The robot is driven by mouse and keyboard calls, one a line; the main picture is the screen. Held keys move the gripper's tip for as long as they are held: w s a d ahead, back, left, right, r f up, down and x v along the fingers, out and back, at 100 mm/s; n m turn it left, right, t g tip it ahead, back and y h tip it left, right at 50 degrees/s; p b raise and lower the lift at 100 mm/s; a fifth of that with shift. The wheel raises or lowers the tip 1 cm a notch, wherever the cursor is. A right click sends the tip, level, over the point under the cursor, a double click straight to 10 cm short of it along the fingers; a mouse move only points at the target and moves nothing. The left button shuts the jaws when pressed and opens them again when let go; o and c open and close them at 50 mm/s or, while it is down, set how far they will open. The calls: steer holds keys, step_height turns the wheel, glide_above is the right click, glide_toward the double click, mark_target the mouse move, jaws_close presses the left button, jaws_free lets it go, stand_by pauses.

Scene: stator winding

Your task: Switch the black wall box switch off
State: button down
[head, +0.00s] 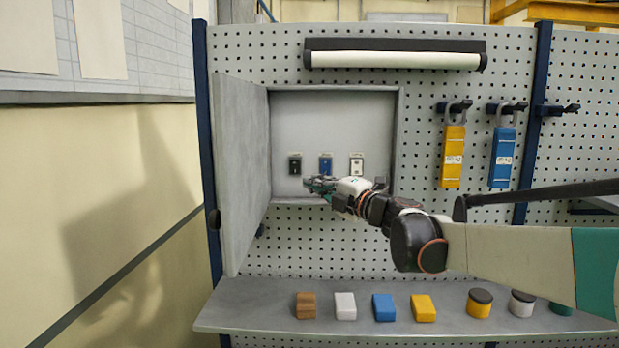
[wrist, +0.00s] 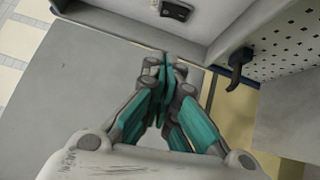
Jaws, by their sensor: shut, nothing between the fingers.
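The black wall box switch (head: 295,165) is the leftmost of three switches on the back wall of an open grey wall box (head: 333,112). A dark switch, which looks like the black one, shows at the top edge of the wrist view (wrist: 176,11). My gripper (head: 311,185) is at the wall box opening, just below and slightly right of the black switch. In the wrist view my gripper's teal fingers (wrist: 165,62) are closed together with nothing between them, apart from the switch. I cannot tell the switch's position.
A blue switch (head: 326,165) and a white switch (head: 356,165) sit to the right. The box door (head: 239,165) stands open at the left. A shelf (head: 255,308) below carries several blocks and cylinders. Yellow (head: 453,157) and blue (head: 502,158) padlock-like items hang right.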

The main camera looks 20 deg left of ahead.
mark_target(296, 169)
steer(key=x, duration=0.3)
steer(key=w+p+x, duration=0.1)
steer(key=x, duration=0.3)
steer(key=d+p+x, duration=0.1)
steer(key=x, duration=0.2)
steer(key=shift+w+a+r, duration=0.15)
steer(key=shift+w+a, duration=0.15)
steer(key=shift+w, duration=0.3)
steer(key=shift+w+a+p, duration=0.15)
steer(key=shift+w+p, duration=0.2)
steer(key=shift+w, duration=0.15)
steer(key=shift+w+r, duration=0.25)
steer(key=shift+w, duration=0.05)
